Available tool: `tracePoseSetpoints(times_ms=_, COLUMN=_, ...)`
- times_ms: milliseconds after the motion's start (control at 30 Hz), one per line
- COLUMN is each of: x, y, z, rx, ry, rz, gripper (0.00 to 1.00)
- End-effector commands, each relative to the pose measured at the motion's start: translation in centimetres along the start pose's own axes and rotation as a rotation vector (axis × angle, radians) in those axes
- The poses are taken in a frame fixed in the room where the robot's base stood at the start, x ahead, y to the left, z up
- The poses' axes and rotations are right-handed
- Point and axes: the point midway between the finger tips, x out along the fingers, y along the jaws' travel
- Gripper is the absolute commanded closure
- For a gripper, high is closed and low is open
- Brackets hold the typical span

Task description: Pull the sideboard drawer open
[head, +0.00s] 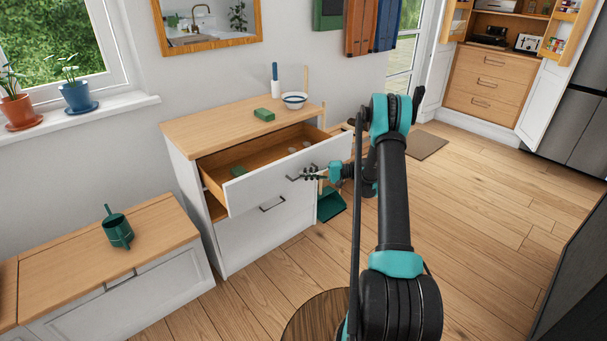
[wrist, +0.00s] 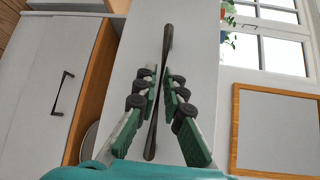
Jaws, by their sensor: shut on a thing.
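The sideboard (head: 184,181) stands against the wall with a wooden top. Its top drawer (head: 272,184) is pulled well out, showing its wooden inside and a few small items. The drawer's white front also fills the middle of the wrist view (wrist: 205,50). My gripper (head: 309,173) is at this front. In the wrist view its fingers (wrist: 163,88) lie on either side of the dark bar handle (wrist: 167,42), shut on its middle. The handle's ends stick out past the fingers. In the head view the handle is partly hidden by the fingers.
A lower front (head: 265,230) with its own handle (head: 272,204) is below the drawer. A green block (head: 264,114) and a bowl (head: 294,103) stand on top. A low bench with a green watering can (head: 118,231) is at left. A green dustpan (head: 331,205) is beside the sideboard. Floor at right is clear.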

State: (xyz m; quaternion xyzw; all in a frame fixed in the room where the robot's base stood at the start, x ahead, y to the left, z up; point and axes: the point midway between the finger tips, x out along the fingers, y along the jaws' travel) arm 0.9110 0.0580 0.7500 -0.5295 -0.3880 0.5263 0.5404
Motion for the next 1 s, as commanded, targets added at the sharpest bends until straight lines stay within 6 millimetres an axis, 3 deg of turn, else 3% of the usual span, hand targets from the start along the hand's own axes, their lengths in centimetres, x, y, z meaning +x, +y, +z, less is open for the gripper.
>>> tracePoseSetpoints(times_ms=267, x=-0.1, y=0.0, z=0.0, rx=0.000, ry=0.001, rz=0.000, gripper=1.00)
tracePoseSetpoints(times_ms=300, x=-0.1, y=0.0, z=0.0, rx=0.000, ry=0.001, rz=0.000, gripper=0.90)
tracePoseSetpoints(times_ms=467, x=-0.1, y=0.0, z=0.0, rx=0.000, ry=0.001, rz=0.000, gripper=0.70)
tracePoseSetpoints(times_ms=800, x=-0.3, y=0.0, z=0.0, rx=0.000, ry=0.001, rz=0.000, gripper=0.69)
tracePoseSetpoints(times_ms=1000, x=-2.7, y=0.0, z=-0.1, rx=0.000, ry=0.004, rz=0.000, gripper=0.69)
